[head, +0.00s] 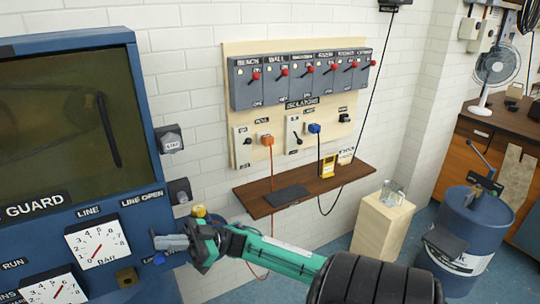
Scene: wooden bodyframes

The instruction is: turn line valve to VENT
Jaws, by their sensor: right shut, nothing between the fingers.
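The blue machine panel (145,225) stands at the left. The gripper hides much of this area, and no VENT label is readable. My left gripper is out of view.
A wooden shelf (230,190) with a yellow meter (328,166) is under the isolator board (235,115). A wooden pedestal (380,232) carries a glass jug (392,190). A blue drum (480,225) stands right. A brass block (126,277) sticks out low on the panel.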

